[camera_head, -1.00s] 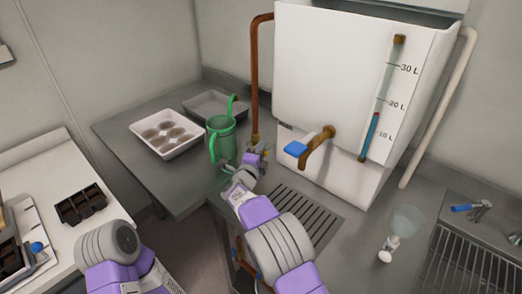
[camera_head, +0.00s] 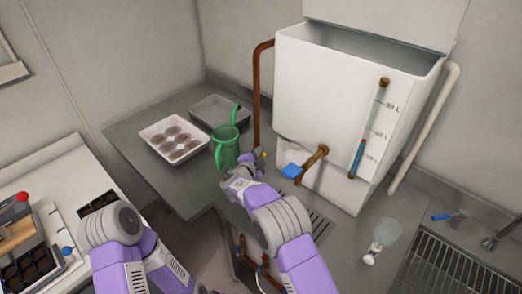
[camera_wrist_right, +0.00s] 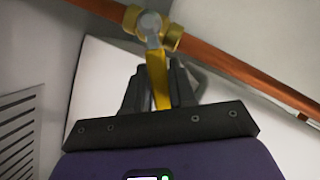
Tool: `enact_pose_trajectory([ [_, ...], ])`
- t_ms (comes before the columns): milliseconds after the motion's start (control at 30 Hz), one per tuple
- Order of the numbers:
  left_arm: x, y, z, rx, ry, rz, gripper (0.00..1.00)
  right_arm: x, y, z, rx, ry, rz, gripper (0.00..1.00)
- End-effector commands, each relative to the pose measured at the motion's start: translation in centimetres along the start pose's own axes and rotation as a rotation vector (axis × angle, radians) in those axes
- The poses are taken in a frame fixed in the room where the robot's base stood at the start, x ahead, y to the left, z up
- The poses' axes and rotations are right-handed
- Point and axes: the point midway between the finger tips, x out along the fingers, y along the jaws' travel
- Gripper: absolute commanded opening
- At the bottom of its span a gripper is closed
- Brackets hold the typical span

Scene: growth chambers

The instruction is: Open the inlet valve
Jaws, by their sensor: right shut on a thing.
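The inlet valve shows in the right wrist view as a brass body (camera_wrist_right: 172,36) on a copper pipe (camera_wrist_right: 250,78), with a yellow lever (camera_wrist_right: 159,88). The lever points away from the pipe at a steep angle, not in line with it. My right gripper (camera_wrist_right: 160,72) is shut on the lever, one finger on each side. In the head view my right gripper (camera_head: 256,166) is at the foot of the copper pipe (camera_head: 257,100), left of the white tank (camera_head: 315,105); it largely hides the valve. My left arm shows at lower left, but its gripper is out of view.
A green watering can (camera_head: 226,148) stands close left of my right gripper. A blue-handled tap (camera_head: 291,171) sticks out of the tank just right of it. A white tray (camera_head: 155,133) and a grey tray (camera_head: 208,112) lie on the counter behind. A sink grid (camera_head: 450,265) is at right.

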Motion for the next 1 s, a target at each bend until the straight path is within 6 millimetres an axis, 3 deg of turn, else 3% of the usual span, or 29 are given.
enact_pose_trajectory([
  [567,-0.74,0.27,0.04,0.0,0.0,0.0,0.43,0.02,-0.21,-0.03,-0.032,0.002,0.012,0.0],
  [600,-0.74,0.27,0.04,0.0,0.0,0.0,0.43,0.02,-0.21,-0.03,-0.032,0.002,0.012,0.28],
  [700,-0.74,0.27,0.04,0.0,0.0,0.0,0.43,0.02,-0.21,-0.02,-0.032,0.002,0.012,0.43],
  [1000,-0.75,0.28,0.04,0.0,0.0,0.0,0.43,-0.06,-0.21,0.0,-0.032,0.001,0.012,0.46],
])
